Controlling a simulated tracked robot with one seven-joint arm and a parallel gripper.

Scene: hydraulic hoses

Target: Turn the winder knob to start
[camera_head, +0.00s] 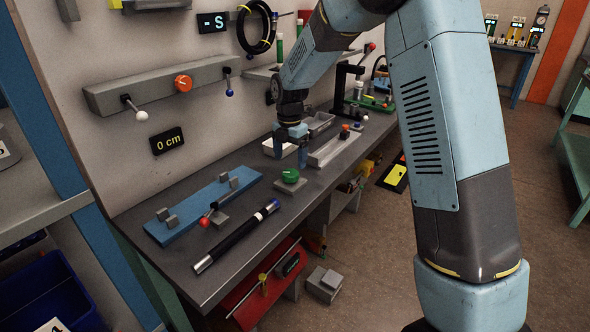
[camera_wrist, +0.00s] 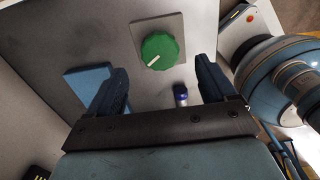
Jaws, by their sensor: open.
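A round green knob (camera_head: 290,175) sits on a grey plate on the bench. It also shows in the wrist view (camera_wrist: 160,52), where a white pointer mark slants across its face. An orange knob (camera_head: 183,83) is mounted on the grey wall bar; I cannot tell which knob is the winder's.
A black hose with a blue end (camera_head: 236,236) lies along the bench's front, left of the green knob. A blue plate with grey blocks (camera_head: 195,212) lies behind it. A grey tray (camera_head: 329,151) is to the right. A "0 cm" display (camera_head: 167,140) hangs on the wall.

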